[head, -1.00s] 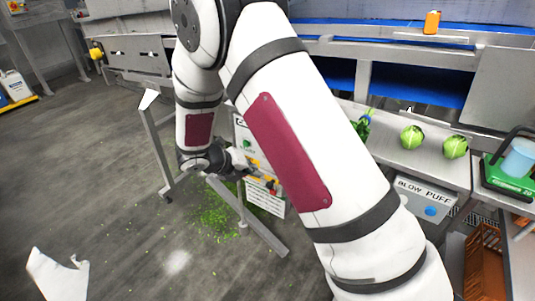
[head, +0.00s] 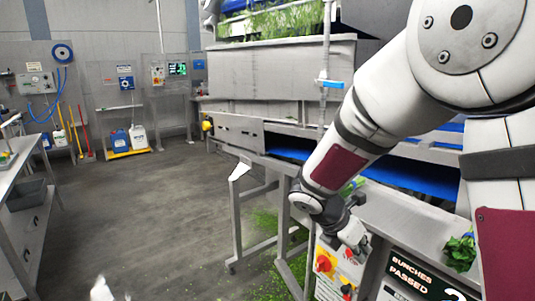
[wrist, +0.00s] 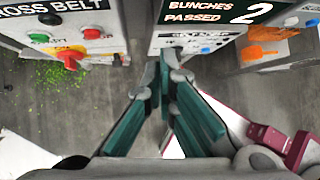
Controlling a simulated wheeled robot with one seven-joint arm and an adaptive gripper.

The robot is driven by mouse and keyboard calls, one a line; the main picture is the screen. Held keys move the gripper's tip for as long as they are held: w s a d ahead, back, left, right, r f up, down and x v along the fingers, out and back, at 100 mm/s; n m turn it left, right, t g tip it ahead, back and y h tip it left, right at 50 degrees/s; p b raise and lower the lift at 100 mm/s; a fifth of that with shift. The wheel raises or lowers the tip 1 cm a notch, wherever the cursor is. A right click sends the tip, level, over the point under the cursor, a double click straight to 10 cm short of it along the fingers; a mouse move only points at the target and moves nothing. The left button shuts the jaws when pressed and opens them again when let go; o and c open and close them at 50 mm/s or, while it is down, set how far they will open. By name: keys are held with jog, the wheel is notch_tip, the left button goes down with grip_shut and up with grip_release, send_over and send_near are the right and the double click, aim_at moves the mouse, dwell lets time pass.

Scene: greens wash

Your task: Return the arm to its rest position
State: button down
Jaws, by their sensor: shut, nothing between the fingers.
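My arm reaches down from the upper right of the head view, bent at the elbow. My gripper (head: 355,238) hangs low at its end, near a grey control box (head: 328,284) with red and yellow parts. In the wrist view my gripper (wrist: 163,62) has its teal-padded fingers drawn together, with nothing between them. I cannot tell how far the tips are from the boxes.
A blue conveyor belt (head: 405,176) and steel frames run behind the arm. A bunch of greens (head: 460,250) lies at the right. Green scraps litter the floor below. A steel table (head: 22,150) stands at the far left. The grey floor (head: 140,205) between is clear.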

jog(key=s+a+r+m+t+y, duration=0.1)
jog(key=s+r+m, duration=0.3)
jog(key=s+m, duration=0.4)
jog(key=s+r+m+t+y, duration=0.1)
jog(key=s+r+m+y, duration=0.2)
jog(key=s+r+m, duration=0.2)
jog(key=s+a+r+m+y, duration=0.1)
jog(key=s+r+m+y, duration=0.2)
jog(key=s+m, duration=0.8)
jog(key=shift+s+a+r+t, duration=0.2)
jog(key=shift+a+r+t, duration=0.15)
jog(key=shift+r, duration=0.7)
jog(key=shift+d, duration=0.1)
